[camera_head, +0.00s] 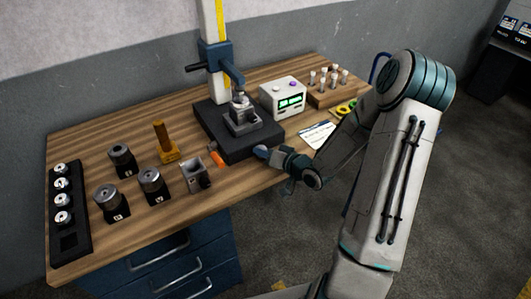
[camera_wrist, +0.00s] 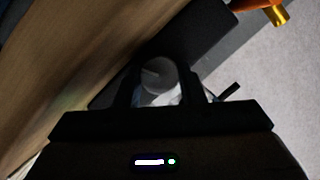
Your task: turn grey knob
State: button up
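The grey knob (camera_wrist: 158,74) shows in the wrist view as a round grey end beside the dark base. It lies between the two dark fingers of my gripper (camera_wrist: 160,90). The fingers stand close on both sides of it; dark shadow hides whether they touch it. In the head view my gripper (camera_head: 268,153) is at the front right corner of the black base (camera_head: 235,150) of the measuring stand. The knob cannot be told apart clearly from the gripper there.
An orange handle (camera_head: 216,159) sticks out at the base's front. The stand's blue carriage (camera_head: 215,55) rises behind. A white display box (camera_head: 283,98) and a wooden pin block (camera_head: 331,92) are to the right. Several dark round parts (camera_head: 108,197) and a grey block (camera_head: 195,175) stand left.

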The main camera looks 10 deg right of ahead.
jog(key=o, duration=0.4)
